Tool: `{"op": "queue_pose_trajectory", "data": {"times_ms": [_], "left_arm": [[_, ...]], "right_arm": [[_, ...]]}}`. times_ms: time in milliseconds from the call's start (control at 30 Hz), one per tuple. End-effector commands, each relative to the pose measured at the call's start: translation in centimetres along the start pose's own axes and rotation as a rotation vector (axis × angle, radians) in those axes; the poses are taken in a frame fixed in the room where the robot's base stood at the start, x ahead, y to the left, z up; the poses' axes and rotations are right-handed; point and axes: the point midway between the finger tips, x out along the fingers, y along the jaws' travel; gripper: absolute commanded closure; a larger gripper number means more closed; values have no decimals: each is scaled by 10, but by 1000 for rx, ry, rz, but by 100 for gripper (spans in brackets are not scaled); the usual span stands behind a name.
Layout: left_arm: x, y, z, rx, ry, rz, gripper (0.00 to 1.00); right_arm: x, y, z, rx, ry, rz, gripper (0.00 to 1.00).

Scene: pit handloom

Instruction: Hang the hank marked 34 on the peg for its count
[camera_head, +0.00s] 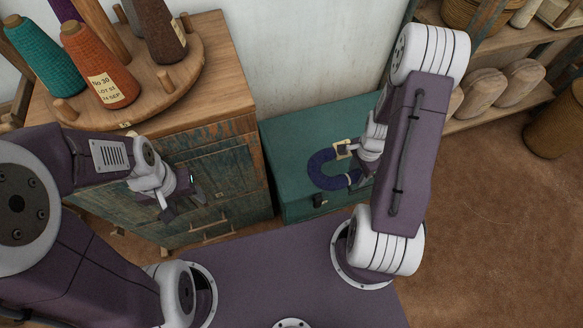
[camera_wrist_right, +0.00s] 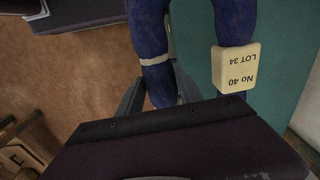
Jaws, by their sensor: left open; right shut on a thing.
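A dark blue hank (camera_head: 323,170) is bent in a U over the green chest, with a cream tag (camera_head: 343,149) on it. In the right wrist view the hank (camera_wrist_right: 232,22) carries a tag (camera_wrist_right: 238,68) reading "No 40, LOT 34", upside down, and a pale tie band. My right gripper (camera_head: 362,170) is shut on the hank; in the right wrist view the fingers (camera_wrist_right: 160,92) stand on both sides of one strand. My left gripper (camera_head: 182,198) is open and empty in front of the wooden cabinet. I cannot make out a hank peg marked with a count.
The green chest (camera_head: 290,135) stands against the wall, right of the worn wooden cabinet (camera_head: 225,165). On the cabinet, a round wooden board (camera_head: 180,75) with short pegs holds several yarn cones, one orange (camera_head: 95,65) tagged "No 30". Shelves (camera_head: 520,108) stand at right; brown floor (camera_head: 490,220) is open before them.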

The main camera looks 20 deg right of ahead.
Motion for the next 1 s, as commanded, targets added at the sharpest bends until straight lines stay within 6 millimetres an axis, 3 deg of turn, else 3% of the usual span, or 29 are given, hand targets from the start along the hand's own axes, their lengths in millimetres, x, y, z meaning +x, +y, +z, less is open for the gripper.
{"op": "queue_pose_trajectory", "data": {"times_ms": [33,433,800,1000], "left_arm": [[9,0,1,0,0,0,40],[10,0,1,0,1,0,40],[39,-1,4,0,0,0,40],[42,-1,4,0,0,0,40]], "right_arm": [[10,4,-3,16,0,0,100],[13,-1,-5,24,1,-2,100],[72,-92,8,22,1,-2,100],[80,-111,10,24,1,-1,100]]}}
